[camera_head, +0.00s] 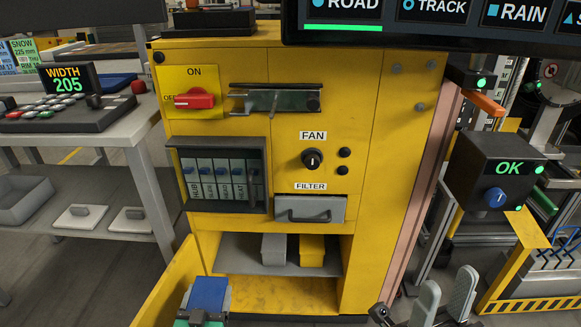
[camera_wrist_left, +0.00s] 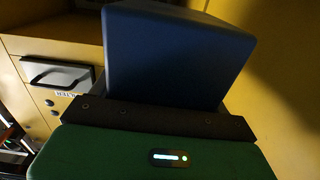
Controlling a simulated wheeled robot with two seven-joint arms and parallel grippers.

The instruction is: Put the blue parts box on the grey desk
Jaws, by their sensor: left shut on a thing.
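The blue parts box (camera_head: 208,294) is at the bottom of the head view, in front of the yellow cabinet and beside an open yellow door. My left gripper (camera_head: 200,314) is shut on it. In the left wrist view the blue box (camera_wrist_left: 175,58) fills the upper middle, beyond the dark bar and green body of my gripper; the fingertips are hidden. The grey desk (camera_head: 135,127) stands at the left of the head view, apart from the box. My right gripper (camera_head: 445,300) is at the bottom right, its two grey fingers apart with nothing between them.
A control panel (camera_head: 60,117) and the WIDTH display (camera_head: 67,80) stand on the desk. The yellow door (camera_head: 170,285) lies between box and desk. A grey box (camera_head: 273,250) and yellow box (camera_head: 312,250) sit in the cabinet.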

